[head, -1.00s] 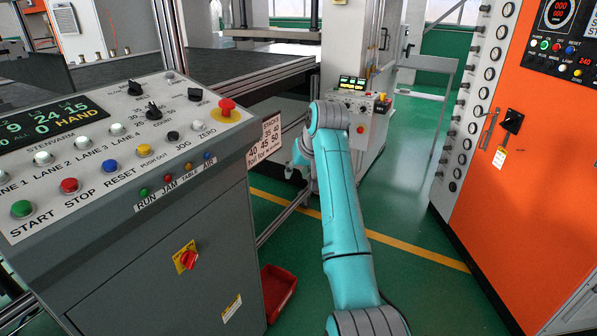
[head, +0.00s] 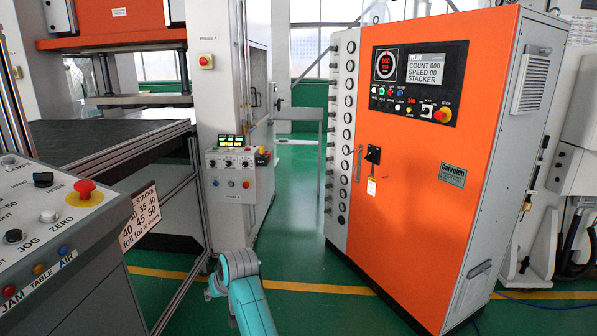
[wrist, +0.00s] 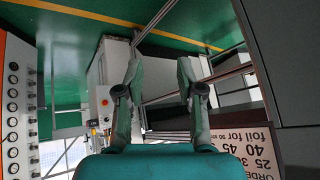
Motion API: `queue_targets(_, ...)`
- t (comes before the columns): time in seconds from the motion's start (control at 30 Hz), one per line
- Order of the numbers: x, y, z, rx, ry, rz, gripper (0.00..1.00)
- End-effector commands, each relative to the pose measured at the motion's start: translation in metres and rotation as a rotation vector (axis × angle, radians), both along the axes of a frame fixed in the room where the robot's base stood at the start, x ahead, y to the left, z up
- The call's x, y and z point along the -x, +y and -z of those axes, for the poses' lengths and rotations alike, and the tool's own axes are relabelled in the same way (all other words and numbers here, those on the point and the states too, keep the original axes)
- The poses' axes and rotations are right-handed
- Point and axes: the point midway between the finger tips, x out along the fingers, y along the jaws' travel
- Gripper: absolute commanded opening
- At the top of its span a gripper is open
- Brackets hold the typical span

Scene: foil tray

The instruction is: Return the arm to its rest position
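My teal arm (head: 248,300) shows at the bottom middle of the head view, its upper end bent over in front of the aisle. My gripper is mostly hidden behind the arm there. In the wrist view my gripper (wrist: 158,70) shows two fingers spread apart with a clear gap. Nothing is between them, so it is open and empty. Floor and machine parts show beyond the fingers.
A control console (head: 60,235) stands at the left. An orange cabinet (head: 440,170) stands at the right. A white press column (head: 218,100) with a small panel is behind the arm. Green floor (head: 300,245) with a yellow line lies clear between them.

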Motion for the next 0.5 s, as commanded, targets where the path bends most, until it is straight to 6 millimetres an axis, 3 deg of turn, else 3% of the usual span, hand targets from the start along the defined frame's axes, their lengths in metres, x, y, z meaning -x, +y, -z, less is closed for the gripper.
queue_targets(0.03, 0.005, -0.014, 0.026, -0.002, -0.006, 0.017, 0.38)
queue_targets(0.2, 0.023, -0.055, 0.089, -0.018, -0.047, 0.074, 0.38)
queue_targets(0.5, 0.076, -0.131, 0.180, -0.038, -0.124, 0.169, 0.38)
